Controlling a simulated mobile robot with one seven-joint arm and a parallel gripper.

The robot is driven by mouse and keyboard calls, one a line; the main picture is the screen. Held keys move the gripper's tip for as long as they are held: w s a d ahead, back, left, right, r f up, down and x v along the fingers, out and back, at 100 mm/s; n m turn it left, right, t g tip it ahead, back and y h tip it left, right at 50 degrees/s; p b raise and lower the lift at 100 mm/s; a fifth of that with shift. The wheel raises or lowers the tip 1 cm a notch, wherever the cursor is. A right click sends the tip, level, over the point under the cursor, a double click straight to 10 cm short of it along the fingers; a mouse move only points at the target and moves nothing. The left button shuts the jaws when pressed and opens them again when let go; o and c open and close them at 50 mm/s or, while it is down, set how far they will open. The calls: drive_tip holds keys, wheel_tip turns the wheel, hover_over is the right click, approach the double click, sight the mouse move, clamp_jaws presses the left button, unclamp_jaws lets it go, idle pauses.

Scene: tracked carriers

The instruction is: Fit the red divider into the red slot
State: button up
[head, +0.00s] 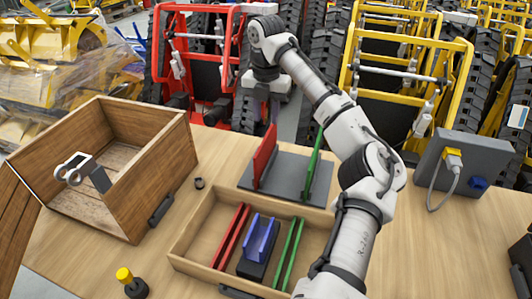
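The red divider (265,156) is an upright red panel standing at the left side of a dark grey base (285,176) behind the tray. The red slot appears to be the gap between two parallel red strips (231,236) in the left part of the shallow wooden tray (198,226). My gripper (266,113) hangs above and behind the top of the red divider. Its fingers are small and dark against the machines, so I cannot tell whether they are open or touch the divider.
A green panel (313,168) stands on the base's right side. The tray also holds a blue channel piece (260,238) and green strips (288,252). An open wooden box (155,175) stands left, a yellow-topped knob (125,275) front left, a grey box (465,165) right.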

sight(266, 136)
wheel_tip(266, 136, down, 7)
drive_tip(key=shift+a+f, duration=0.1)
drive_tip(key=shift+f+p, duration=0.8)
drive_tip(key=shift+f, duration=1.95)
clamp_jaws()
